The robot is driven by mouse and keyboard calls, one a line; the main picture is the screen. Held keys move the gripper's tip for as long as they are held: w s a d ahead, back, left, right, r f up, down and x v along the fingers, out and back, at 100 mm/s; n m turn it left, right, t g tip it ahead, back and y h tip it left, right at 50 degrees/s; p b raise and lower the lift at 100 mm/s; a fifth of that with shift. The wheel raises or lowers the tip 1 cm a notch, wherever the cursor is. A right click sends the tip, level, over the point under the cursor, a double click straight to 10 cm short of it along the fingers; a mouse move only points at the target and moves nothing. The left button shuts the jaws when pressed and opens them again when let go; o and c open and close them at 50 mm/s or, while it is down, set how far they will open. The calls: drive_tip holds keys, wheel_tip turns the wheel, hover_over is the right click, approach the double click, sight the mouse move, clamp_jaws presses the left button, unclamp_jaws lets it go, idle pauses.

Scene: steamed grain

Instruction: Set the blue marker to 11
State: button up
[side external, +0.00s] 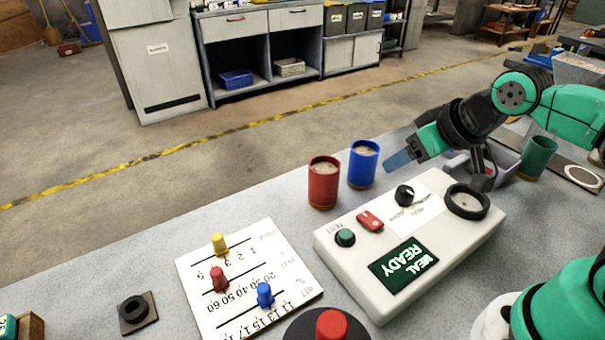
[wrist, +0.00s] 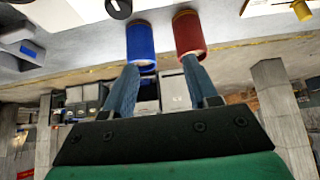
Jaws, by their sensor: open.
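The blue marker (side external: 265,294) stands upright on the white scale board (side external: 195,262), on the line above the numbers 11, 13, 15 and 17. It stands near 13 and 15; its exact setting is hard to tell. A red marker (side external: 219,279) and a yellow marker (side external: 218,244) stand on the other lines. My gripper (side external: 396,162) is open and empty, above the table beyond the white control box and beside the blue cup. In the wrist view its fingers (wrist: 160,82) are apart, and the blue marker does not show there.
A red cup (side external: 323,184) and a blue cup (side external: 362,166) stand behind the control box (side external: 345,262), whose display reads MEAL READY. A red button (side external: 332,325) on a dark base is in front of the board. A green cup (side external: 538,157) stands right.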

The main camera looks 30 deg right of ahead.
drive_tip(key=shift+o, duration=0.3)
drive_tip(key=n+g, duration=0.3)
drive_tip(key=g, duration=0.4)
hover_over(264, 288)
wheel_tip(264, 288, down, 6)
drive_tip(key=shift+d, duration=0.1)
drive_tip(key=shift+f, duration=2.85)
drive_tip(key=shift+c, duration=0.3)
clamp_jaws()
